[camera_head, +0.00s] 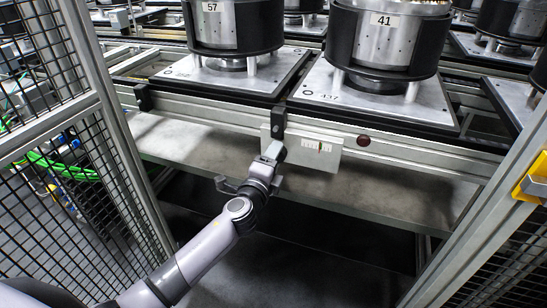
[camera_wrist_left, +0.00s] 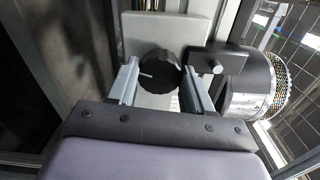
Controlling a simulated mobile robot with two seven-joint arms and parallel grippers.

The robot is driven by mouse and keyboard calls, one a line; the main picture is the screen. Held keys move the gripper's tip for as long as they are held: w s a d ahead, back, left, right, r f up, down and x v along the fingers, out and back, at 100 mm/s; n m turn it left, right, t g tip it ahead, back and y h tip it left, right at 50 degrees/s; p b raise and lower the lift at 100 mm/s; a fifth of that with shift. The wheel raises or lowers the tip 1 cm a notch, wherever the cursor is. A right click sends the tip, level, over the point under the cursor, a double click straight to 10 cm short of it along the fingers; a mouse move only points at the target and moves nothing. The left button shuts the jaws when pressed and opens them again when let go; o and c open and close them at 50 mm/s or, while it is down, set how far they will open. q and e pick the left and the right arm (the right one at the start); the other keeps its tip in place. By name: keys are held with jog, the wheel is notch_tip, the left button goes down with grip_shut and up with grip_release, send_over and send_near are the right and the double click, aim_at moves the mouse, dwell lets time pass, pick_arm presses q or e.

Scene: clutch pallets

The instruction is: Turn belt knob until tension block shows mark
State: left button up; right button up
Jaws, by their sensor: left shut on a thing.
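The black ribbed belt knob (camera_wrist_left: 160,70) sits on a pale plate (camera_wrist_left: 150,32) in the left wrist view, with a white line on its face pointing left. My left gripper (camera_head: 273,151) has its two fingers on either side of the knob and is shut on it. In the head view the gripper hides the knob. The pale plate (camera_head: 331,158) there carries a white scale window (camera_head: 312,145) with a small coloured pointer right of its middle. The scale's marks are too small to read. My right gripper is not in view.
A black bracket (camera_head: 277,120) is just above the gripper. A dark red round button (camera_head: 363,141) is on the rail to the right. Pallets with clutches marked 57 (camera_head: 212,7) and 41 (camera_head: 384,20) stand above. Mesh fencing (camera_head: 45,150) flanks the left side.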

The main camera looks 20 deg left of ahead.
pick_arm(q)
jog(key=shift+m, duration=0.5)
jog(key=o, duration=1)
jog(key=shift+o, duration=0.2)
jog(key=shift+s, duration=0.1)
jog(key=s, duration=0.7)
jog(key=shift+a+p, duration=0.15)
jog(key=shift+p, duration=0.2)
